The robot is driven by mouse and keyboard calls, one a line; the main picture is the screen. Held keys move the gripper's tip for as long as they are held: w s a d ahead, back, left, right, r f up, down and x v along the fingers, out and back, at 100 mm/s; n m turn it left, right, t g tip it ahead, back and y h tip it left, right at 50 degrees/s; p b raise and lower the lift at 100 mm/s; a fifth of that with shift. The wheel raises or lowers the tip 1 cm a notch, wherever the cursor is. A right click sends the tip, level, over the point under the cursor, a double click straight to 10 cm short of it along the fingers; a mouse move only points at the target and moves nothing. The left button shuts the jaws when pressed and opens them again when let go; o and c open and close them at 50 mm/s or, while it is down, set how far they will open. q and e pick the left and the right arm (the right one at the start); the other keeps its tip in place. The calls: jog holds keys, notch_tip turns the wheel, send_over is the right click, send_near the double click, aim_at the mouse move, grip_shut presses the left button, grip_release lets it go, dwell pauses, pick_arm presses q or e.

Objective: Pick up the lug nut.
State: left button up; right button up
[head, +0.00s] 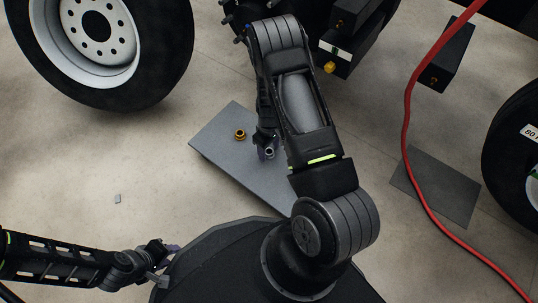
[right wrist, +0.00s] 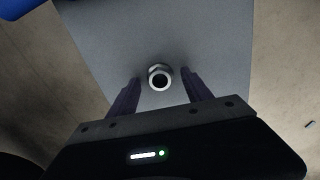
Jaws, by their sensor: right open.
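A silver lug nut (right wrist: 160,77) with a round dark hole lies on the grey board (head: 225,140); in the head view the nut (head: 268,153) is partly hidden by my right gripper (head: 265,148). In the right wrist view my right gripper (right wrist: 161,85) is open, its two fingers on either side of the nut with gaps between.
A wheel (head: 115,45) stands at the upper left, another tyre (head: 512,145) at the right edge. A red hose (head: 407,115) hangs down the right side. A dark flat plate (head: 440,188) lies on the floor. The floor left of the board is mostly clear.

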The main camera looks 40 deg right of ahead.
jog(key=shift+f, duration=0.35)
dwell(0.3)
grip_shut()
dwell(0.5)
jog(key=shift+r, duration=0.1)
notch_tip(320, 180, up, 10)
jog(key=p, duration=0.4)
jog(key=shift+p, duration=0.35)
